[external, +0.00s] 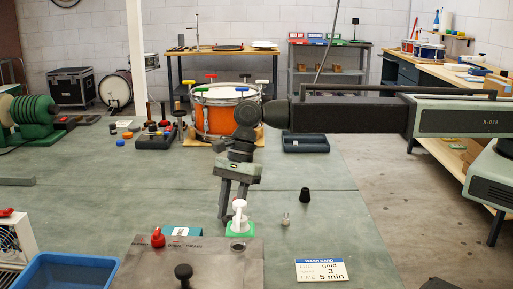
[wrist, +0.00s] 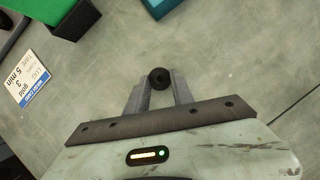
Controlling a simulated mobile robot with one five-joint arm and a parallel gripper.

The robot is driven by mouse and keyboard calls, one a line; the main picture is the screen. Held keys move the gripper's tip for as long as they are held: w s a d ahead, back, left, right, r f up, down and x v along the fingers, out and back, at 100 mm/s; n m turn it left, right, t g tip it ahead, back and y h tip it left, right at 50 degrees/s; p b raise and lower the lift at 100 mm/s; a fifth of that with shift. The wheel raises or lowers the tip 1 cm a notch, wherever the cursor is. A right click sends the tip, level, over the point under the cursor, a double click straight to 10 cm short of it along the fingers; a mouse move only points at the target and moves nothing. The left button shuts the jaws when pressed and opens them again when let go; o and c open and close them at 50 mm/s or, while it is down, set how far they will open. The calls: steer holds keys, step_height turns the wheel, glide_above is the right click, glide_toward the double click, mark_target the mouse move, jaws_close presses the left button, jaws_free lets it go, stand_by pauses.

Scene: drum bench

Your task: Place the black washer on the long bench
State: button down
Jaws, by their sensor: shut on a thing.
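The black washer (wrist: 160,77) is a small dark ring with a hole, held between the fingertips of my gripper (wrist: 159,86) in the wrist view. The long bench (external: 452,72), wood-topped with dark cabinets, runs along the right wall, far from my gripper.
A grey plate (external: 205,262) and blue bin (external: 68,272) are front left. An orange drum (external: 213,118) stands behind. Drums and tools occupy parts of the long bench.

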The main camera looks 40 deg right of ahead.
steer(key=c, duration=1.1)
jaws_free()
steer(key=p+v, duration=0.7)
steer(key=shift+w+r, duration=0.3)
steer(key=shift+d, duration=0.15)
